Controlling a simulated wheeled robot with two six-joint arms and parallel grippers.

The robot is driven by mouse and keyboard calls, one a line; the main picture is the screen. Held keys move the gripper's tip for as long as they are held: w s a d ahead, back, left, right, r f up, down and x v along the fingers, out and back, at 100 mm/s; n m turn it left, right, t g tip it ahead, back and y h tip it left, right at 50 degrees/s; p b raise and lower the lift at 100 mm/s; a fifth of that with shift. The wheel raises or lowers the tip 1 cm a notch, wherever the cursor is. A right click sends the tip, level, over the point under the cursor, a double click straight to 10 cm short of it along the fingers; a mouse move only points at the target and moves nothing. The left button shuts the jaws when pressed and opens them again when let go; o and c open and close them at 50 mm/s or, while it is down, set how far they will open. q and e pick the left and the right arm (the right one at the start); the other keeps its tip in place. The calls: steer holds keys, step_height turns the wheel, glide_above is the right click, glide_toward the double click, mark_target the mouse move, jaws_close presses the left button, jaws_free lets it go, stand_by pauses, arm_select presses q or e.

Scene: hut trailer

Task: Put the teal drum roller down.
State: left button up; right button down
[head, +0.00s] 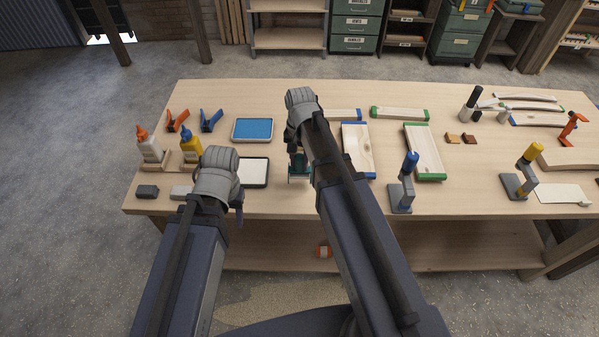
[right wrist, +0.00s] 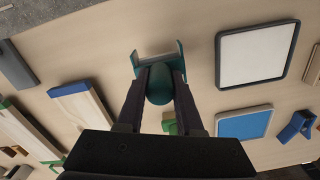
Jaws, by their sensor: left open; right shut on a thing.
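The teal drum roller (right wrist: 160,86) is between the two fingers of my right gripper (right wrist: 158,80), which is shut on it. A teal U-shaped frame (right wrist: 178,55) surrounds its far end; I cannot tell whether it is part of the roller. In the head view the teal roller (head: 299,170) shows below my right gripper (head: 297,153), partly hidden by it, over the bench. I cannot tell whether it touches the top. My left gripper (head: 238,206) is open and apart from it, near the bench's front edge, its fingers mostly hidden.
The bench (head: 300,205) has a tray with a white pad (head: 255,171) left of the roller and a blue-padded tray (head: 254,130) behind. A blue-edged board (head: 357,150) and a blue-topped tool on a grey stand (head: 402,190) are to the right. Glue bottles (head: 191,146) stand at left.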

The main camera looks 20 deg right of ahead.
mark_target(299, 169)
steer(key=shift+f+b, duration=1.8)
steer(key=shift+f, duration=0.25)
steer(key=c, duration=0.6)
jaws_free()
steer(key=shift+r, duration=0.1)
steer(key=shift+o, duration=0.2)
step_height(299, 169, up, 12)
steer(key=p, duration=1.2)
steer(key=shift+w+d+r, duration=0.1)
steer(key=shift+r, duration=0.15)
steer(key=s+a+n+h, duration=0.1)
steer(key=s+a+n, duration=0.9)
steer(key=s, duration=0.4)
steer(key=shift+s+a+n, duration=0.25)
steer(key=shift+a+n, duration=0.05)
